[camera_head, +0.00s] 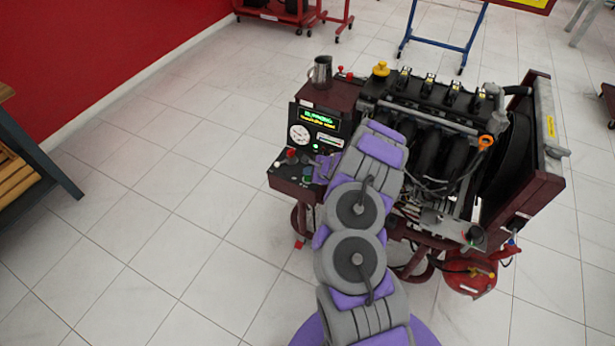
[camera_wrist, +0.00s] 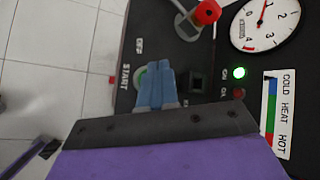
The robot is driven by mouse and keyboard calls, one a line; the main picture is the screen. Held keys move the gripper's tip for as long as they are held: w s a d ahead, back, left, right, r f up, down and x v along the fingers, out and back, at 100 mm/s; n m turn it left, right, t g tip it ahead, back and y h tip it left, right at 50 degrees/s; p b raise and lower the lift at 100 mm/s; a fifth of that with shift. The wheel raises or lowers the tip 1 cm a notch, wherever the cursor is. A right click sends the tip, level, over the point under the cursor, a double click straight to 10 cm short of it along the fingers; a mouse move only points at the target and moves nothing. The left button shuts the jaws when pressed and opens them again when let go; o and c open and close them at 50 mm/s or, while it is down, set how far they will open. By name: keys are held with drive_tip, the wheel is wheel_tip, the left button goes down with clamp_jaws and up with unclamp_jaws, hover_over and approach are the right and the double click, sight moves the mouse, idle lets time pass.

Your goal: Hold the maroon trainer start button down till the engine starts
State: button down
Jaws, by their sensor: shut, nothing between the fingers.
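The maroon trainer (camera_head: 322,93) carries a black engine and a small black control panel on its left side. I cannot tell how far the button is pressed. In the head view my gripper (camera_head: 310,170) is low over the panel. The panel display (camera_head: 324,118) shows a green line that seems to read RUNNING, with a yellow line under it.
A red knob (camera_wrist: 207,12), a lit green lamp (camera_wrist: 239,73) and a dial (camera_wrist: 264,22) are near my fingers. A metal jug (camera_head: 322,71) stands on the trainer's back corner. A wooden-slatted bench (camera_head: 20,175) is at the left. Tiled floor between is clear.

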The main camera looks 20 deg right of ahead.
drive_tip(key=shift+r, duration=0.1)
drive_tip(key=shift+r+p, duration=1.2)
drive_tip(key=shift+r, duration=1.3)
